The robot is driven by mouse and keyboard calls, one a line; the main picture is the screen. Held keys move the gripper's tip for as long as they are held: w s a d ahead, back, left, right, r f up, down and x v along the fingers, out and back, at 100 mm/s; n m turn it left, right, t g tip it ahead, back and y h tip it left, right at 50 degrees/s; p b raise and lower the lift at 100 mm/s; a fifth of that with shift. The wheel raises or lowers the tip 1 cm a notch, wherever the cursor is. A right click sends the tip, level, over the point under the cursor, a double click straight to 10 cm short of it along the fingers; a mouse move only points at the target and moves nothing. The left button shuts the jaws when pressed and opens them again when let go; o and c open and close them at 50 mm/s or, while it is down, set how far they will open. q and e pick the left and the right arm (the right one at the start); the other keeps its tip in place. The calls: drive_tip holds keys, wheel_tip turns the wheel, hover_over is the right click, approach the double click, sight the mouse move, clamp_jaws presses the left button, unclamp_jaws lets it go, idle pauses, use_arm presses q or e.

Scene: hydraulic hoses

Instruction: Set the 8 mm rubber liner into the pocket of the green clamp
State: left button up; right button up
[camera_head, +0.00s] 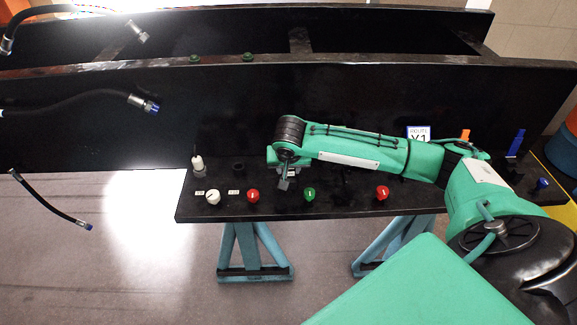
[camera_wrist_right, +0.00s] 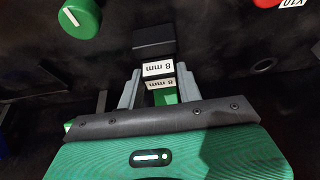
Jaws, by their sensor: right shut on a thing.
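My right gripper (camera_head: 285,182) is low over the bench, at the end of the arm from the right. In the right wrist view its grey fingers (camera_wrist_right: 158,84) are shut on a small piece with a white 8 mm label, which I take as the rubber liner (camera_wrist_right: 160,84). A green part (camera_wrist_right: 165,97) shows between the fingers. Just beyond is a black block (camera_wrist_right: 153,40), and a second 8 mm label (camera_wrist_right: 158,68) sits at its near end. I cannot tell whether the green part is the clamp, or whether liner and block touch. My left gripper is out of view.
A green knob (camera_head: 310,193) and red knobs (camera_head: 253,195) (camera_head: 383,192) line the front of the black bench (camera_head: 345,208). A white knob (camera_head: 212,197) and a white-topped fitting (camera_head: 197,164) stand left. Black hoses (camera_head: 75,100) hang at far left.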

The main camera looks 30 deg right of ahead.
drive_tip(key=shift+f, duration=0.8)
drive_tip(key=o, duration=1)
drive_tip(key=shift+s, duration=0.1)
drive_tip(key=shift+o, duration=0.2)
drive_tip(key=b+v, duration=0.3)
drive_tip(key=v, duration=1)
drive_tip(key=shift+r, duration=0.4)
drive_tip(key=shift+a, duration=0.1)
